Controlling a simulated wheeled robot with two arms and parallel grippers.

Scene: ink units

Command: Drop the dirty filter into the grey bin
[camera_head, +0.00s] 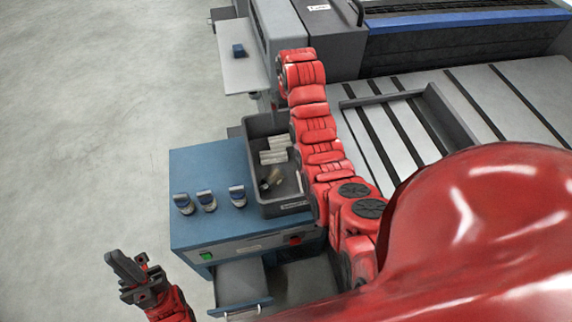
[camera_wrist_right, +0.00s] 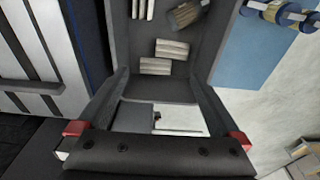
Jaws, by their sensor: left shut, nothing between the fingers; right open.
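A brownish piece (camera_head: 274,176) lies lower in the bin. In the right wrist view, a brown-grey pleated piece (camera_wrist_right: 187,15) lies in the bin (camera_wrist_right: 179,88) near other pale ones; it looks like the dirty filter. My right arm reaches past the bin's right side, its gripper mostly hidden in the head view. In the right wrist view, my right gripper (camera_wrist_right: 163,88) is open, with nothing seen between its fingers. My left gripper (camera_head: 128,268) is shut and empty, left of the cabinet.
The blue cabinet (camera_head: 195,163) carries three small blue-and-grey units (camera_head: 207,200) and has an open drawer (camera_head: 240,285). A pale shelf (camera_head: 243,76) with a blue unit (camera_head: 238,50) juts out above the bin. The large machine (camera_head: 390,130) fills the right; open floor lies left.

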